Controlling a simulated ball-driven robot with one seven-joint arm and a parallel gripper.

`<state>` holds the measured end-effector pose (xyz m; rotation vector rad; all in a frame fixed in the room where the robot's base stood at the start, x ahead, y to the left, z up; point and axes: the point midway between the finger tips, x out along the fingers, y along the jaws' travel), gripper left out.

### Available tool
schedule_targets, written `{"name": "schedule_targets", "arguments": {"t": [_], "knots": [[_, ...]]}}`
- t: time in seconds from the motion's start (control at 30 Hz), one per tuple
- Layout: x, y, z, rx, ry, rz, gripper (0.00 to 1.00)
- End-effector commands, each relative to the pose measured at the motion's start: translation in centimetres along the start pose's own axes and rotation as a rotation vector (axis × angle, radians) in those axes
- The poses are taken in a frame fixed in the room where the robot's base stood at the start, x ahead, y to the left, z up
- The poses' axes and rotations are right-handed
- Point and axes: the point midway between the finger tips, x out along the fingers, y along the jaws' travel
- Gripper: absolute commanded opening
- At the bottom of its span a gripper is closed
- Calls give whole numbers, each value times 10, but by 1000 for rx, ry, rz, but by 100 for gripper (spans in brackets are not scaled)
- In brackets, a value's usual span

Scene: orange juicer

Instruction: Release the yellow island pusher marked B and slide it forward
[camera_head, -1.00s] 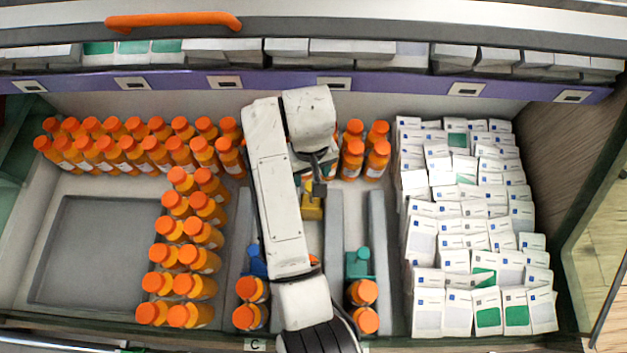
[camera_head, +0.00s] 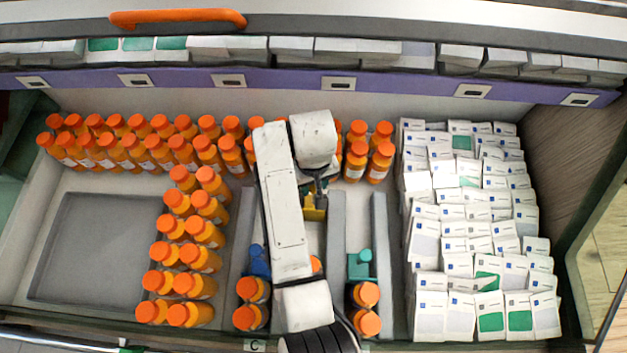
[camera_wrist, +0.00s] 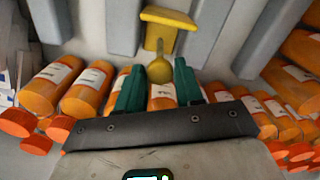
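The yellow pusher (camera_head: 315,211) stands in the middle lane between the grey dividers, partly hidden by my arm in the head view. In the wrist view the yellow pusher (camera_wrist: 168,18) shows a flat plate and a round knob on a stem. My gripper (camera_wrist: 159,66) has two green fingers spread apart, with the knob between or just beyond their tips and gaps on both sides. In the head view my gripper (camera_head: 319,188) is just above the pusher, its fingers too small to tell apart. The marking B is not visible.
Grey dividers (camera_head: 337,245) flank the lane. A blue pusher (camera_head: 257,262) is on the left and a teal pusher (camera_head: 360,265) on the right. Orange-capped bottles (camera_head: 185,240) stand at left, back and front; white boxes (camera_head: 468,235) fill the right. A grey recess (camera_head: 95,250) is empty.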

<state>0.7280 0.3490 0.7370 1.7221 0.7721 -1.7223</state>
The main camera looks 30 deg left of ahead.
Motion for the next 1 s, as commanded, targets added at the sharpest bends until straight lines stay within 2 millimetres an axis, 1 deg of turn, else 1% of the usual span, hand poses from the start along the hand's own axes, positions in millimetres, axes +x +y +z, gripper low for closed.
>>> {"name": "schedule_targets", "arguments": {"t": [0.03,0.3,0.37,0.67,0.77,0.87,1.0], "knots": [[0,0,0,0,0,0,31],[0,0,0,0,0,0,5],[0,0,0,0,0,0,0],[0,0,0,0,0,0,0],[-2,-1,3,0,-1,1,0],[-5,-5,12,-2,-4,2,0],[-6,-11,29,-3,-5,2,0]]}}
